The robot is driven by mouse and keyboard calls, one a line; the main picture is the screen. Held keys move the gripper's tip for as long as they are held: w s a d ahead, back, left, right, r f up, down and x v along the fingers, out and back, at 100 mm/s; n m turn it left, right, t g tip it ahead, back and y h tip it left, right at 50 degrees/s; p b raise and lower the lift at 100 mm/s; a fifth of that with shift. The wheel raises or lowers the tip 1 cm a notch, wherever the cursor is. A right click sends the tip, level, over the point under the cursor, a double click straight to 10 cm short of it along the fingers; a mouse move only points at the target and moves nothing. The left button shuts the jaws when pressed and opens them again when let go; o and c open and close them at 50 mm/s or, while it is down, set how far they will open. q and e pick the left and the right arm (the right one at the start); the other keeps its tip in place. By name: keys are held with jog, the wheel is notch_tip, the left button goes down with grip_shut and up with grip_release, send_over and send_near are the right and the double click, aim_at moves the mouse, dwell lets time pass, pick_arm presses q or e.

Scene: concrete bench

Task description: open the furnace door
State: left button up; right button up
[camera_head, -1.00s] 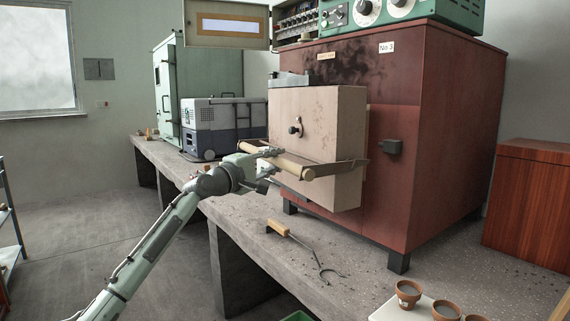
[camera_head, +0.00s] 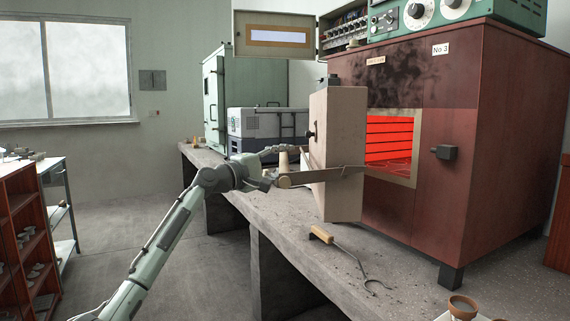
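The red-brown furnace (camera_head: 475,150) stands on the bench at the right. Its thick pale door (camera_head: 342,135) stands swung out to the left, and the glowing red chamber (camera_head: 388,142) shows beside it. The door's wooden bar handle (camera_head: 283,163) sticks out to the left on metal brackets (camera_head: 330,175). My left gripper (camera_head: 275,168) is at this handle, its fingers around the bar and seemingly shut on it; the contact is partly hidden. My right gripper is out of view.
A wooden-handled hooked tool (camera_head: 345,258) lies on the concrete bench (camera_head: 290,235) below the door. A clay pot (camera_head: 462,306) is at the lower right. A grey cool box (camera_head: 265,125) and green cabinet (camera_head: 215,95) stand behind. Shelves (camera_head: 25,240) are at the left.

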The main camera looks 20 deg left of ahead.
pick_arm(q)
jog(key=shift+a+r, duration=0.1)
jog(key=shift+r, duration=0.05)
jog(key=v, duration=1.2)
jog(key=shift+c, duration=0.5)
